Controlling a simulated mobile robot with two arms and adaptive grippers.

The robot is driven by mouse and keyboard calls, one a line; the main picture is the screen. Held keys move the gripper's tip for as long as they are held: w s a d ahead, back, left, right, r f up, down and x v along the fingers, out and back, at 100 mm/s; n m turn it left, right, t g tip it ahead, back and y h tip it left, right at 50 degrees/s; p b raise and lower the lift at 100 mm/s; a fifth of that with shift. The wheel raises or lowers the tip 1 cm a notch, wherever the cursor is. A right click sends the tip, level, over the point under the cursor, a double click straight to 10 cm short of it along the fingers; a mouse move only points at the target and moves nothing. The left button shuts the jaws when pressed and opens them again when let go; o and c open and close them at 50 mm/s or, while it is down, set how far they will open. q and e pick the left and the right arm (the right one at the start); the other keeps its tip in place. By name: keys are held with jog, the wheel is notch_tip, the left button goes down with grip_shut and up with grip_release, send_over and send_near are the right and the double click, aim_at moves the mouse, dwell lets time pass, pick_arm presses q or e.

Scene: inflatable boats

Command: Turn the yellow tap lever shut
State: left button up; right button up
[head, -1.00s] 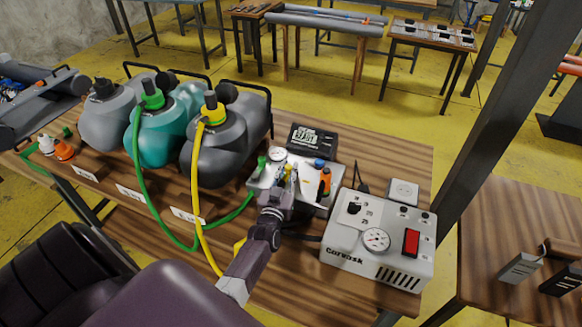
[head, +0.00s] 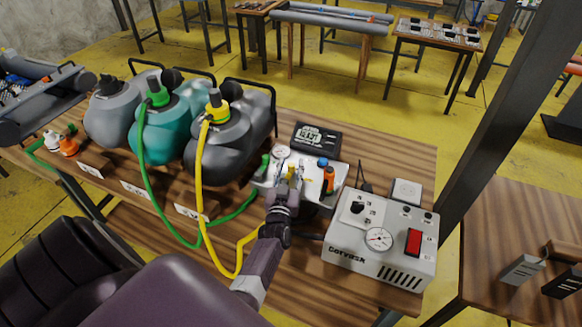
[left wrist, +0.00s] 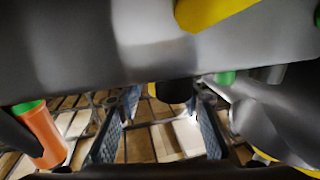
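The yellow tap lever (head: 291,169) is a small yellow piece on the pale metal tap block (head: 312,199), in the middle of the table in the head view. My left gripper (head: 288,180) reaches in from below, with its fingertips at the lever. In the left wrist view, the two ridged finger pads of my left gripper (left wrist: 163,118) stand apart. A small bit of yellow shows near a dark round part between them; contact cannot be told. An orange handle (head: 327,182) stands right of the lever and a green one (head: 263,163) left of it. My right gripper is not in view.
A white pump box (head: 340,250) stands close right of my left arm. Grey and teal tanks (head: 163,137) stand left, with a yellow hose (head: 199,190) and green hose (head: 148,190) looping near my arm. A black display box (head: 316,138) lies behind the taps.

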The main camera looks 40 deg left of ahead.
pick_arm(q)
jog(key=shift+s+d+f, duration=0.1)
jog(key=shift+s+d, duration=0.15)
jog(key=shift+s, duration=0.15)
jog(key=v, duration=0.6)
jog(key=shift+s+d, duration=0.15)
jog(key=shift+s, duration=0.15)
